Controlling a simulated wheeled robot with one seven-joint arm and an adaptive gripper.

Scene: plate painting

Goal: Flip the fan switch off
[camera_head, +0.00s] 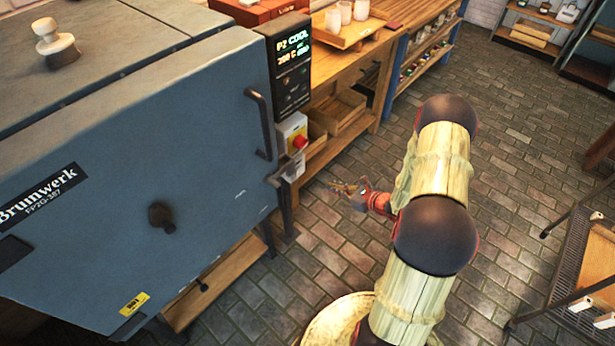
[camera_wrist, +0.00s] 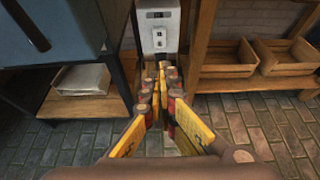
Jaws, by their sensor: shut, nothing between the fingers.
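A pale switch box (camera_wrist: 157,18) is mounted at the kiln's side in the wrist view, with two small switches (camera_wrist: 158,38) one above the other. Their labels and positions are too small to read, so I cannot tell which is the fan switch. In the head view, a pale box (camera_head: 294,168) sits below a yellow and white box with a red knob (camera_head: 299,142). My gripper (camera_wrist: 164,72) is shut and empty, apart from the switches and below them in the wrist view. In the head view, my gripper (camera_head: 338,186) points left toward the kiln's side.
The large blue-grey kiln (camera_head: 130,180) fills the left, with door handles (camera_head: 262,125) along its right edge and a lit display (camera_head: 290,55). A wooden workbench (camera_head: 350,75) stands behind it. Wooden crates (camera_wrist: 230,60) lie on a shelf at right. The brick floor (camera_head: 330,235) is clear below my gripper.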

